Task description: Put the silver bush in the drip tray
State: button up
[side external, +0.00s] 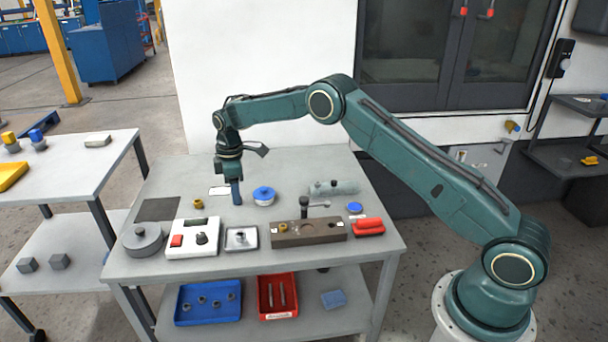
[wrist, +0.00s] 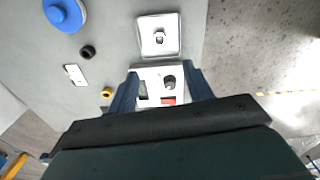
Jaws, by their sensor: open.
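The drip tray looks to be the small pale square tray (side external: 252,244) near the table's front edge; it also shows in the wrist view (wrist: 146,22). A small silver piece, which looks like the silver bush (wrist: 159,37), sits inside it near the middle; it shows small in the side view (side external: 240,237). My gripper (side external: 236,201) points down above the table, behind the tray. In the wrist view its two fingers (wrist: 160,82) are apart with nothing held between them. The tray lies beyond the fingertips in that view.
A white box (side external: 190,249) with a red button and dark knob stands left of the tray. A brown block (side external: 315,232) stands right of it. A brass ring (wrist: 106,93), a black ring (wrist: 87,52) and a blue-topped round thing (side external: 264,194) lie behind.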

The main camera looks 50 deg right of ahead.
jog(key=s+r+m+t, duration=0.1)
jog(key=s+r+m, duration=0.2)
jog(key=s+r, duration=0.8)
jog(key=s+r+m+t, duration=0.2)
jog(key=s+r, duration=0.6)
jog(key=r, duration=0.6)
jog(key=s+a+m+t, duration=0.1)
jog(key=s+m, duration=0.4)
jog(key=s, duration=2.1)
jog(key=shift+s+f+m+t, duration=0.3)
jog(key=shift+f+t, duration=0.05)
jog(key=shift+t, duration=0.35)
